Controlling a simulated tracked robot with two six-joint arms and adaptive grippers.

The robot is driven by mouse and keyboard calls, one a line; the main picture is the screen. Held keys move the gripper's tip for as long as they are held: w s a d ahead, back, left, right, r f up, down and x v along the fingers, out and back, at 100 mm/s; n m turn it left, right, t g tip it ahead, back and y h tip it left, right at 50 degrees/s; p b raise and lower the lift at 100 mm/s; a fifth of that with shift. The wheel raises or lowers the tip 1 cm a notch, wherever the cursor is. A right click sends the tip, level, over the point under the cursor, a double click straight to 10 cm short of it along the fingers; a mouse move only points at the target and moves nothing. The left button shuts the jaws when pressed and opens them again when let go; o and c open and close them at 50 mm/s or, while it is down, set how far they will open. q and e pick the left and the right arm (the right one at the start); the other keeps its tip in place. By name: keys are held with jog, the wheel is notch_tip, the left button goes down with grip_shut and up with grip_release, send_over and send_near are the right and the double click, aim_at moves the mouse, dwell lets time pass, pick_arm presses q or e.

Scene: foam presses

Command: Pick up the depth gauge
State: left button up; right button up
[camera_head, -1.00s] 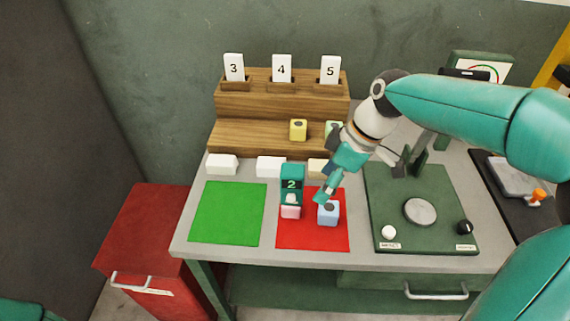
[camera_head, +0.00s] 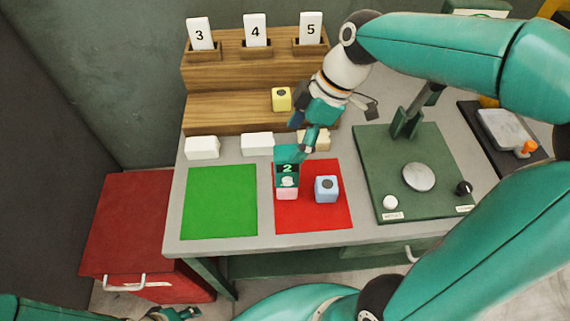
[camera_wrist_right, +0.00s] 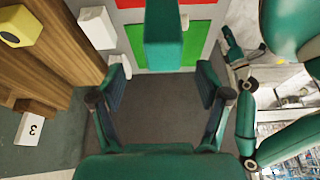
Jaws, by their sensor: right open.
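The depth gauge (camera_head: 287,174) is a teal block with a "2" on its display and a pinkish foot. It stands upright at the left side of the red mat (camera_head: 335,218). My right gripper (camera_head: 302,142) is just behind and above its top in the head view and partly overlaps it. In the right wrist view, the gauge's teal body (camera_wrist_right: 164,38) shows ahead, lined up between the open fingers (camera_wrist_right: 161,85). Contact cannot be told. My left gripper (camera_head: 178,314) is only partly visible at the bottom edge, away from the gauge.
A blue block (camera_head: 327,189) stands on the red mat close right of the gauge. A green mat (camera_head: 219,202) lies left. White blocks (camera_head: 202,148) line the wooden stepped rack (camera_head: 225,115), which holds a yellow block (camera_head: 282,99). A green press base (camera_head: 385,160) stands right.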

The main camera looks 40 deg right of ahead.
aim_at(291, 151)
jog(key=shift+s+p+x, duration=0.2)
jog(key=shift+p+x, duration=0.4)
jog(key=shift+x, duration=2.9)
jog(key=c, duration=1.3)
grip_shut()
jog(key=shift+r, duration=0.1)
